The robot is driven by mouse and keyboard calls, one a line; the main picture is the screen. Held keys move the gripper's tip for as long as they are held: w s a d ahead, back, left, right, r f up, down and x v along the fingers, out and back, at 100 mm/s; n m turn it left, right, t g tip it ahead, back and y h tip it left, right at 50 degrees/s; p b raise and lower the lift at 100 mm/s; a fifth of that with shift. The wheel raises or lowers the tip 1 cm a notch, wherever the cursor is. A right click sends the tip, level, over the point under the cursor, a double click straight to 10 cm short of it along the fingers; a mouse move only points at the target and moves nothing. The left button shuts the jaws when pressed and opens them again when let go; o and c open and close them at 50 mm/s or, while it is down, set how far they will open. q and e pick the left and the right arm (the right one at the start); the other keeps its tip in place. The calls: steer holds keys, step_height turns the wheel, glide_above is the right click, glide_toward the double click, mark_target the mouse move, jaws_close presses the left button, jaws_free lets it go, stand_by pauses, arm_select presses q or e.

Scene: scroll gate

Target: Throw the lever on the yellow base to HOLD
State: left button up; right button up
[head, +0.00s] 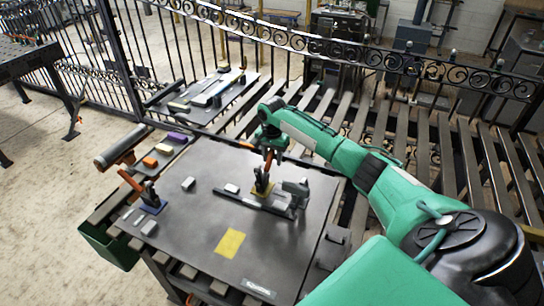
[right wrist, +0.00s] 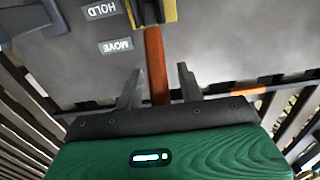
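The yellow base (head: 262,190) stands on the dark table, with its orange lever (head: 268,161) rising from it. My right gripper (head: 271,143) is above the base, at the lever's upper part. In the right wrist view, the open fingers of this gripper (right wrist: 159,82) stand on either side of the lever (right wrist: 155,55), with a gap on both sides. The yellow base (right wrist: 170,10) is at the top edge there. The HOLD label (right wrist: 102,9) and MOVE label (right wrist: 115,45) lie left of the lever, with MOVE nearer the gripper. My left gripper is not in view.
A second orange lever on a blue base (head: 153,207) stands at the table's left. A grey bracket (head: 297,190) is close right of the yellow base. A yellow square (head: 230,243) lies flat in front. An iron fence (head: 330,45) runs behind.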

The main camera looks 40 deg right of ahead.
mark_target(270, 156)
jaws_close()
steer(key=shift+a+r+p, duration=0.1)
steer(key=shift+r+p, duration=0.15)
steer(key=shift+p, duration=0.35)
steer(key=r+t+h+p, duration=0.1)
steer(key=p, duration=0.2)
steer(key=s+a+r+h+p, duration=0.1)
steer(key=h+p, duration=0.1)
steer(key=p, duration=0.1)
steer(key=shift+a+t, duration=0.3)
steer(key=shift+t, duration=0.1)
steer(key=shift+s+a+t+h+p, duration=0.1)
steer(key=shift+a+t+h+p, duration=0.25)
steer(key=shift+h+p, duration=0.45)
steer(key=shift+s+a+r+t+h+p, duration=0.25)
steer(key=shift+a+t+h+p, duration=0.15)
steer(key=shift+h, duration=0.4)
